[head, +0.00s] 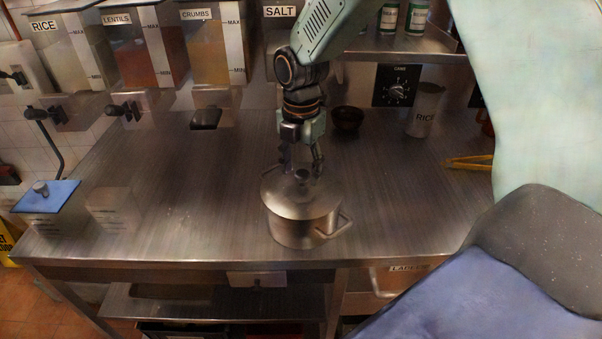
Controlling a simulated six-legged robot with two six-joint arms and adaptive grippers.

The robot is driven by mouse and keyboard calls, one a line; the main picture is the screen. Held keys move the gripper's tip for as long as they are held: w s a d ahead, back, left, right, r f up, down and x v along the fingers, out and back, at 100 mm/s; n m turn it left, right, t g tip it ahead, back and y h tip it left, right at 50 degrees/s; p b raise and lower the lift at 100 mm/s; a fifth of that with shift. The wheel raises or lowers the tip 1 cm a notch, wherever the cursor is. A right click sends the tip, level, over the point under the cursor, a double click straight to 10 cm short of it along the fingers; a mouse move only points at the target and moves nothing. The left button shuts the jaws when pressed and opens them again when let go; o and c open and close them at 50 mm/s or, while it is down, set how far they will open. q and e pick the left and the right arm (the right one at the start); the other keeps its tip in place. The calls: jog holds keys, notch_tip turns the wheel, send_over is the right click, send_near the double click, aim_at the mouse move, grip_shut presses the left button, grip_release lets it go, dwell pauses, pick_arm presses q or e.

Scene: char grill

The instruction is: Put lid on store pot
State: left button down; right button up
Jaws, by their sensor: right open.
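The store pot (293,233) is a steel pot with a side handle, standing upright on the steel counter near its front edge. The lid (287,205) is a round steel disc with a dark knob (302,175), lying over the mouth of the pot. From this angle it looks level, but I cannot tell if it is fully seated. My right gripper (301,171) points down from above with its fingers apart on either side of the knob. My left gripper is not in view.
The steel counter (190,190) is clear to the left of the pot. Labelled dispensers (215,45) line the back. A blue board (47,197) is at left.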

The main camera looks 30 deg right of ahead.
notch_tip(320, 180, up, 17)
jog(key=p, duration=0.8)
jog(key=shift+a+p, duration=0.15)
jog(key=shift+p, duration=0.15)
jog(key=shift+s, duration=0.1)
dwell(0.4)
